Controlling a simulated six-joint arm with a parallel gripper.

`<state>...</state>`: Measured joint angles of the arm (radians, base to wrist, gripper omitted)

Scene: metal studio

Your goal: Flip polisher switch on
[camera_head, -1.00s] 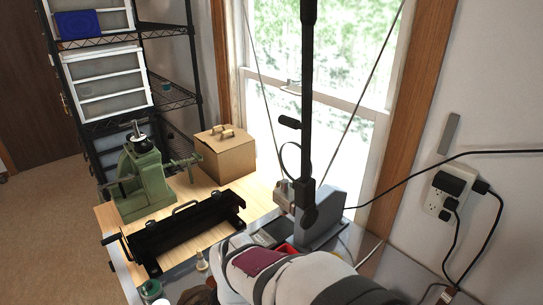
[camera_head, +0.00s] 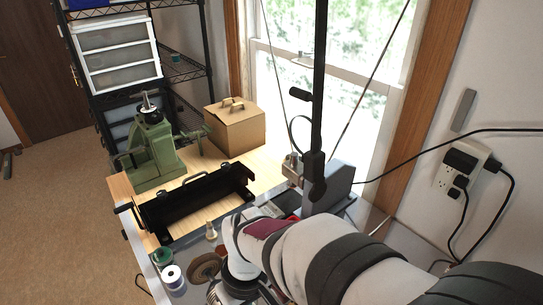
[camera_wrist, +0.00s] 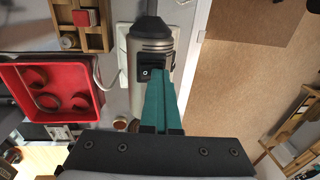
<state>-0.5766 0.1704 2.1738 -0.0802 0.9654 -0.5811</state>
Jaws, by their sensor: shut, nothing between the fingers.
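The polisher (camera_wrist: 150,35) is a grey metal cylinder with a black end in the wrist view. A small black switch (camera_wrist: 148,69) with a white "O" mark sits on its side. My gripper (camera_wrist: 160,80) has teal fingers, held together and empty, with the tips right at the switch; I cannot tell whether they touch it. The fingers cover part of the polisher's body. In the head view, a brown buffing wheel (camera_head: 205,267) shows beside my wrist at the bottom; my fingertips and the switch are hidden there.
A red tray (camera_wrist: 92,72) with round pieces and a wooden organiser (camera_wrist: 98,40) lie left of the polisher in the wrist view. Floor lies to its right. In the head view, a green machine (camera_head: 152,160), a black metal frame (camera_head: 190,205) and a cardboard box (camera_head: 236,127) stand beyond my arm.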

